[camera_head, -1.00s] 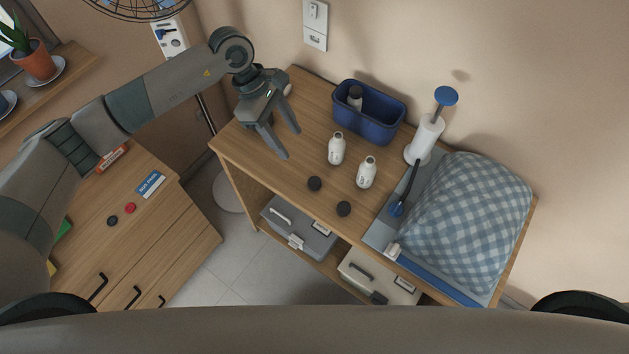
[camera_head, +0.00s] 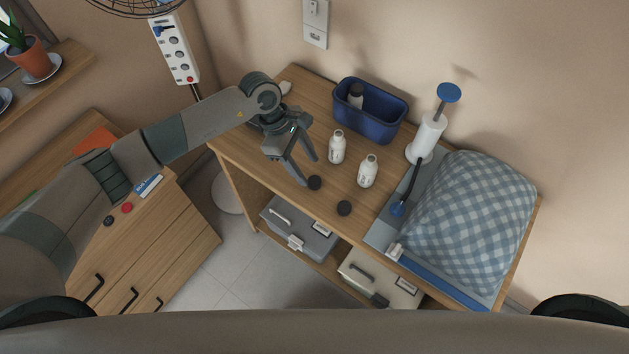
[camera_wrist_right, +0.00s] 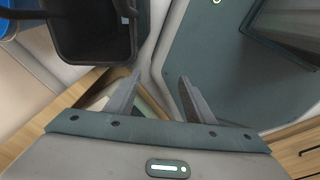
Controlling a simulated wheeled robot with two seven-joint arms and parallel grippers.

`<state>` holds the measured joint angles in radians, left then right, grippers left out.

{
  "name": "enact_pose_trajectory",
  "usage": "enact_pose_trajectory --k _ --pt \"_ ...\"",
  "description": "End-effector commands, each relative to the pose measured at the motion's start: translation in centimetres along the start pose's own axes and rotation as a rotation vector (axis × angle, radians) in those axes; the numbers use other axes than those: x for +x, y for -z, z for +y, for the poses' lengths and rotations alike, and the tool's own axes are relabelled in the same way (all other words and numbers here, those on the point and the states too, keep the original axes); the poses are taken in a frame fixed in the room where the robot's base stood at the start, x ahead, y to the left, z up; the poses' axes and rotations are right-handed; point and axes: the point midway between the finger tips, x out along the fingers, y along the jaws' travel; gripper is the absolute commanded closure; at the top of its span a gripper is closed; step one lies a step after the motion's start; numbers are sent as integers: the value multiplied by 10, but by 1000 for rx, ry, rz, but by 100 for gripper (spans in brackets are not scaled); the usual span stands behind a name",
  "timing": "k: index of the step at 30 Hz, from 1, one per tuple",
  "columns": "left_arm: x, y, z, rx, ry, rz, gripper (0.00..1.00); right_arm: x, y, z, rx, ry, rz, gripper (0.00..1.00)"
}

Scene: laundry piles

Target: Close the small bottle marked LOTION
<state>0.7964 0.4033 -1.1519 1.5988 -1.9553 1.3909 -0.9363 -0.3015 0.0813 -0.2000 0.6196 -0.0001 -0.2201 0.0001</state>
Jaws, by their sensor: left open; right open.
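Two small white bottles stand upright on the wooden table: a left bottle (camera_head: 337,147) and a right bottle (camera_head: 368,171). Their labels are too small to read, so I cannot tell which is marked LOTION. Two dark round caps lie in front of them, a left cap (camera_head: 315,183) and a right cap (camera_head: 344,208). My left gripper (camera_head: 311,173) is open and empty, its fingertips close to the left cap; I cannot tell whether they touch. My right gripper (camera_wrist_right: 158,88) shows only in the right wrist view, open with nothing between its fingers.
A blue bin (camera_head: 382,124) with a dark-capped bottle inside stands behind the bottles. A power strip (camera_head: 175,50) hangs on the wall at left.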

Motion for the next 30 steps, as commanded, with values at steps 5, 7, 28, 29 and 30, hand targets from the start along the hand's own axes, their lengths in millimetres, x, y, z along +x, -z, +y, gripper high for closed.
enact_pose_trajectory --k 5,7,28,29,30 --pt "1 0 0 0 0 0 50 0 0 1 -1 -1 0 51" --pt "4 0 0 0 1 -1 50 0 0 1 -1 -1 0 51" --pt "52 1 -1 -1 0 0 50 8 2 -3 1 2 3 51" --pt "52 1 -1 0 0 0 50 8 2 -3 1 3 3 51" --pt "52 1 -1 0 0 0 50 8 2 -3 2 3 3 51"
